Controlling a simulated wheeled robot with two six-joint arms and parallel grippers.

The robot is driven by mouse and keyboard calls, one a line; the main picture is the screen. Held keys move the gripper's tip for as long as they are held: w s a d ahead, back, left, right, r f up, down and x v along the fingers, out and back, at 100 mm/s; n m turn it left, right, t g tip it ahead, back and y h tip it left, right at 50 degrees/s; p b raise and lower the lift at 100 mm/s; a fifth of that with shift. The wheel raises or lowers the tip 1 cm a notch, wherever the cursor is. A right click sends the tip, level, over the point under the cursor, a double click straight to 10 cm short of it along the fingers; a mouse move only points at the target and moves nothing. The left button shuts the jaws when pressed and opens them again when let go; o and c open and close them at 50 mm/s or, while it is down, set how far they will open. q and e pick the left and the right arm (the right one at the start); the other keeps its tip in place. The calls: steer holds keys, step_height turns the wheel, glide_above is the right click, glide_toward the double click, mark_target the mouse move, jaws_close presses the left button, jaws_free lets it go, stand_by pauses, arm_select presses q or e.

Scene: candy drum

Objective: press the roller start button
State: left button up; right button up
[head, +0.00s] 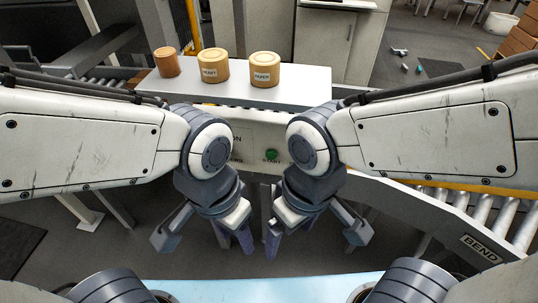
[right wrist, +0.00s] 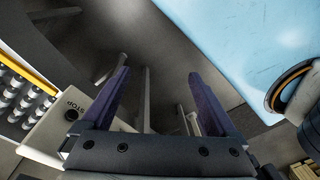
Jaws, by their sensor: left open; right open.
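The green start button (head: 271,155) sits on a pale control panel (head: 257,143) below the white shelf, between my two forearms. Part of the panel is hidden by my wrists. My left gripper (head: 207,238) is open and empty, below and left of the button. My right gripper (head: 315,238) is open and empty, below and right of the button; neither touches it. In the right wrist view the open fingers (right wrist: 158,72) point toward the floor.
Three tan drums (head: 212,66) stand on the white shelf (head: 245,92) behind the panel. A roller conveyor marked BEND (head: 480,247) runs along the right. A light blue surface (head: 250,290) lies at the front. Open floor shows beneath the grippers.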

jaws_close()
stand_by(0.3)
stand_by(1.6)
